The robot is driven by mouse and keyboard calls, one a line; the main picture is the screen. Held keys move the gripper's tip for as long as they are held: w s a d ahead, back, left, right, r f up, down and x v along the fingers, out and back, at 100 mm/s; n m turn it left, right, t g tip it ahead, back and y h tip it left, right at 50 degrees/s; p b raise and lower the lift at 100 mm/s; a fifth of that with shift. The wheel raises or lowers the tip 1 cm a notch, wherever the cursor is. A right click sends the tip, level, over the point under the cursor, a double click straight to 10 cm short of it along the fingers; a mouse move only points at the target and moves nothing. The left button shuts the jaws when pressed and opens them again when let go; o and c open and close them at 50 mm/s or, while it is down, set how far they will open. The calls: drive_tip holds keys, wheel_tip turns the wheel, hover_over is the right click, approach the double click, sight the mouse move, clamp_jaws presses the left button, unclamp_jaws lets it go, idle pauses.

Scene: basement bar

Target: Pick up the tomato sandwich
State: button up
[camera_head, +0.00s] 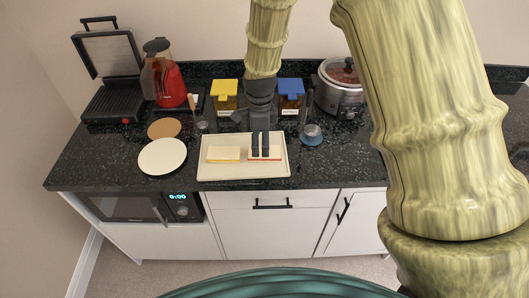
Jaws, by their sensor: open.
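A cream rectangular tray (243,172) lies on the dark counter and holds two pale sandwiches. The right sandwich (275,153) shows a red edge along its front, like tomato. The left sandwich (223,154) shows a yellow edge. My gripper (260,154) comes down from above with its two dark fingers over the left part of the right sandwich. The fingers are open with a narrow gap and hide part of that sandwich. I cannot tell whether they touch it.
A white plate (162,157) and a brown round board (164,128) lie left of the tray. A small metal bowl on a blue base (311,135) stands to the right. Yellow-lidded (224,97) and blue-lidded (290,95) containers stand behind. A cooker (340,95) is back right.

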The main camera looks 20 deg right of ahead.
sight(261, 151)
drive_tip(key=shift+w+d+f+p, duration=0.1)
drive_tip(key=shift+f+p, duration=0.4)
drive_tip(key=shift+f, duration=0.2)
drive_tip(key=shift+w+d+f+p, duration=0.1)
drive_tip(key=shift+f+p, duration=0.35)
drive_tip(key=shift+f, duration=0.2)
drive_tip(key=shift+f+p, duration=0.3)
drive_tip(key=shift+f, duration=0.85)
drive_tip(key=c, duration=1.1)
